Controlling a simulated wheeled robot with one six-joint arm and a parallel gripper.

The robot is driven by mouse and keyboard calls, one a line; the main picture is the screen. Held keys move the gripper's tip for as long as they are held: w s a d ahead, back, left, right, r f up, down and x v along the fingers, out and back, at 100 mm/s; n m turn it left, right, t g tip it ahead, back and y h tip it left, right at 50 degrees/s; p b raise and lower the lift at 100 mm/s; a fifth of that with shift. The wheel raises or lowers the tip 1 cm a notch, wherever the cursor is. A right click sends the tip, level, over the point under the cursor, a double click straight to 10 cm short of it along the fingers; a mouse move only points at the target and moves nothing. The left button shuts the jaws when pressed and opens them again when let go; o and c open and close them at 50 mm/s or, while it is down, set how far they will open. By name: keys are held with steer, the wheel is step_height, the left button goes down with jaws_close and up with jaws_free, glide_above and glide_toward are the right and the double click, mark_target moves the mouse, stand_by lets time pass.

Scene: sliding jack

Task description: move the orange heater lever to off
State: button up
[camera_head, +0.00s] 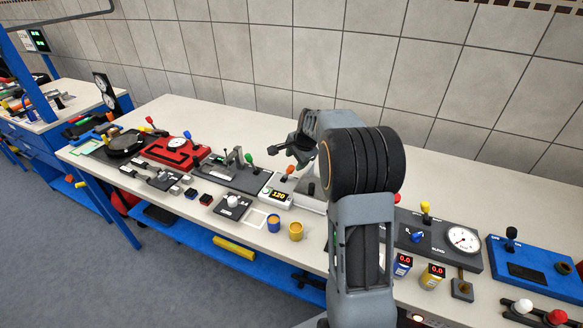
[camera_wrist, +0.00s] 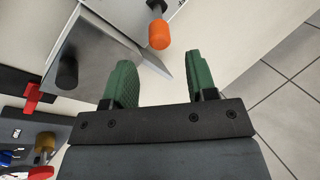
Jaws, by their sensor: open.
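The orange heater lever (camera_wrist: 159,34) shows at the top of the wrist view, as a rounded orange knob on a dark stem set in a pale panel. In the head view a small orange knob (camera_head: 290,170) stands just below my gripper (camera_head: 290,150), behind the display reading 120. In the wrist view my gripper (camera_wrist: 162,85) has its two green fingers spread apart with nothing between them. The knob lies beyond the fingertips, between their lines and apart from both. The markings beside the lever are mostly cut off.
A grey wedge-shaped plate (camera_wrist: 105,55) with a dark knob lies beside the left finger in the wrist view. A green-knobbed lever unit (camera_head: 235,175) stands left of the heater in the head view. The tiled wall is behind the bench.

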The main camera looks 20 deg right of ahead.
mark_target(292, 167)
steer(key=shift+p+x, duration=0.3)
steer(key=shift+x, duration=2.75)
jaws_close()
